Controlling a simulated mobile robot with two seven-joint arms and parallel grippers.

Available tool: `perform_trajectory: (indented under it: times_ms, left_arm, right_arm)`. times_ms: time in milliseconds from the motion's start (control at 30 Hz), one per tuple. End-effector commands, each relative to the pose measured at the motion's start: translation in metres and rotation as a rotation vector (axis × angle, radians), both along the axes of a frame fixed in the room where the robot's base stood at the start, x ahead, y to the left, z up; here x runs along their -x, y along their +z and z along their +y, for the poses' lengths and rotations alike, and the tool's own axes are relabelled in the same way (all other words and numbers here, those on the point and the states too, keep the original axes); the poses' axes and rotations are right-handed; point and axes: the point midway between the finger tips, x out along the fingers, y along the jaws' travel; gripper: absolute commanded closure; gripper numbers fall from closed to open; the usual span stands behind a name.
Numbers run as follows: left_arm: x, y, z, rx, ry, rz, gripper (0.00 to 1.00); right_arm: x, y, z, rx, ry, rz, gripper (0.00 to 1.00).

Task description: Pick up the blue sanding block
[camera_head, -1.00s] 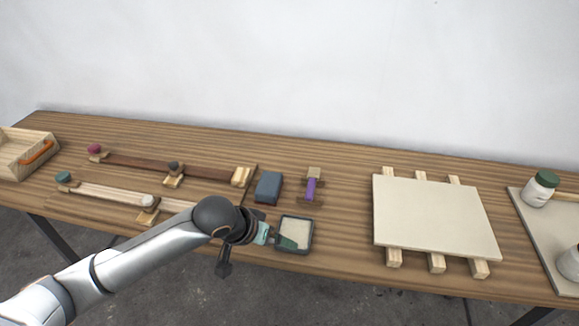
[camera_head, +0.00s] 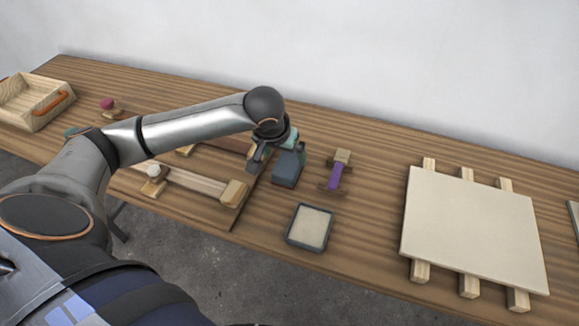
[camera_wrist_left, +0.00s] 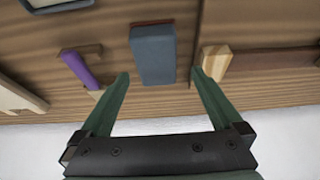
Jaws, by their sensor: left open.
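The blue sanding block (camera_head: 287,170) lies on the wooden bench, left of the purple-handled piece. It also shows in the left wrist view (camera_wrist_left: 153,52), upper middle, with a thin reddish-brown layer along its bottom edges. My left gripper (camera_head: 291,150) is over the far end of the block in the head view and hides that end. In the left wrist view its two green fingers (camera_wrist_left: 160,82) are spread wide, with the block's near end lying between and beyond their tips. Nothing is held. Contact with the block does not show. My right gripper is not in view.
A purple-handled piece (camera_head: 335,176) stands close on the block's right. A shallow grey tray (camera_head: 290,240) lies nearer the front edge. Wooden strips in a jig (camera_head: 195,182) are on the left. A pale panel on battens (camera_head: 470,225) is at right.

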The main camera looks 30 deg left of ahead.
Motion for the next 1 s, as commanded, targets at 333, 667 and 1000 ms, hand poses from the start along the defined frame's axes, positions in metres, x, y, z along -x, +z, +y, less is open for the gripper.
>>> perform_trajectory:
  times_ms: [333,667,1000]
  left_arm:
    - [-0.019,-0.033,-0.001,0.0,-0.001,0.0,0.0]
    - [-0.028,-0.054,0.001,-0.002,-0.003,-0.002,0.0]
    - [-0.027,-0.054,0.001,-0.002,-0.003,-0.002,0.0]
  right_arm:
    - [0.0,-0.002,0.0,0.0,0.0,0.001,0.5]
    - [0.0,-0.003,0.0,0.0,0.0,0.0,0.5]
    - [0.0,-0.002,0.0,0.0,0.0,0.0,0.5]
